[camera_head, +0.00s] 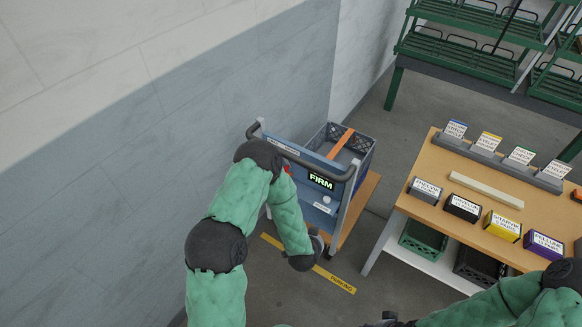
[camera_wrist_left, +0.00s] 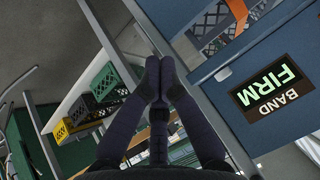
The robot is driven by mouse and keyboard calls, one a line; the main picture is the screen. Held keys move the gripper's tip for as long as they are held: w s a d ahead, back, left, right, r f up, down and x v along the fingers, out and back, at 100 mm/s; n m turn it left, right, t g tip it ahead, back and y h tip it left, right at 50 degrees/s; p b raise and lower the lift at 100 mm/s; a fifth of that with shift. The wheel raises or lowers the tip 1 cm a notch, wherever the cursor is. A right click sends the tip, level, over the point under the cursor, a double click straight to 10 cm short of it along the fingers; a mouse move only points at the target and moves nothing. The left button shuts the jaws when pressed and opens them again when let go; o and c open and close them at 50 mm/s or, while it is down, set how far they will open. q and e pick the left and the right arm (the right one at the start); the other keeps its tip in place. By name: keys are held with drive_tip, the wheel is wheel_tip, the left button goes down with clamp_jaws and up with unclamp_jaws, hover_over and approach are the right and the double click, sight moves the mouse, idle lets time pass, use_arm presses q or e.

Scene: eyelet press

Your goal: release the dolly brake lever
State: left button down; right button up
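The dolly (camera_head: 352,215) stands by the wall, with a blue upright panel (camera_head: 315,168) and a dark push handle (camera_head: 300,160). A lit sign reading FIRM (camera_head: 321,181) is on the panel; the sign reads BAND FIRM (camera_wrist_left: 271,90) in the left wrist view. I cannot make out the brake lever for certain; a small red part (camera_head: 287,169) shows beside my left arm. My left gripper (camera_wrist_left: 159,70) has its fingertips together beside the dolly's metal post, with nothing visible between them. My right gripper (camera_head: 388,319) barely shows at the bottom edge.
A blue-grey crate (camera_head: 364,150) with an orange strip rides on the dolly. A wooden workbench (camera_head: 450,180) with labelled boxes stands at the right, green racks (camera_head: 465,55) behind. A yellow strip (camera_head: 337,280) marks the floor. The grey wall is close at left.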

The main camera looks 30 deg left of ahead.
use_arm(q)
drive_tip(key=w+a+r+m+t+y+p, duration=0.2)
drive_tip(key=w+a+r+y, duration=0.1)
drive_tip(key=r, duration=0.4)
drive_tip(key=w+a+r+m+t+y+p, duration=0.1)
drive_tip(key=w+a+r+m+t+y, duration=0.1)
drive_tip(key=a+r, duration=0.4)
drive_tip(key=shift+w+a+r+y+p, duration=0.15)
drive_tip(key=shift+w+r+y+p, duration=0.3)
drive_tip(key=shift+r+y, duration=0.6)
use_arm(e)
wheel_tip(320, 180, up, 5)
drive_tip(key=shift+f, duration=0.15)
use_arm(q)
drive_tip(key=shift+w+f, duration=0.15)
drive_tip(key=shift+f, duration=0.05)
drive_tip(key=shift+m, duration=0.3)
drive_tip(key=shift+s+a+f+b+x, duration=0.1)
drive_tip(key=shift+s+a+b+x, duration=0.3)
drive_tip(key=shift+x, duration=1.7)
drive_tip(key=shift+s+a+f+b+x, duration=0.15)
drive_tip(key=shift+a+b+x, duration=0.4)
drive_tip(key=shift+x, duration=1.55)
drive_tip(key=shift+s+a+f+b+x, duration=0.1)
drive_tip(key=shift+s+a+b+x, duration=0.35)
drive_tip(key=shift+x, duration=1.7)
use_arm(e)
drive_tip(key=shift+f, duration=1.4)
